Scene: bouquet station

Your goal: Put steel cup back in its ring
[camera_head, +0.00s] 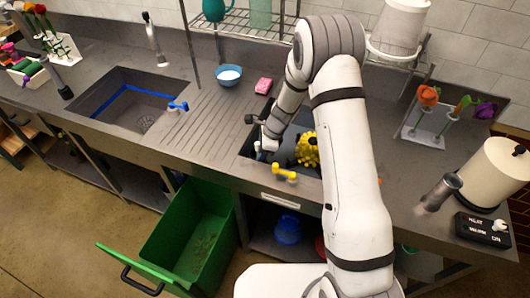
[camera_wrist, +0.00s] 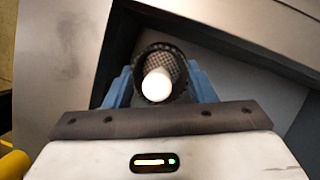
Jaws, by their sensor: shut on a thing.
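My gripper (camera_head: 262,152) is low over the left side of the right-hand basin, mostly hidden behind my arm in the head view. In the wrist view its blue fingers (camera_wrist: 160,88) are shut on a round dark-rimmed piece (camera_wrist: 152,52) with a mesh-like inside and a white rounded end. I cannot tell for sure what this piece is.
A yellow knobbly thing (camera_head: 307,149) is in the right basin, close to my gripper. A yellow tap handle (camera_head: 285,173) is at its front edge. A white roll (camera_head: 490,172) and a black switch box (camera_head: 482,229) are right of the cylinder. The ribbed drainboard (camera_head: 190,125) is clear.

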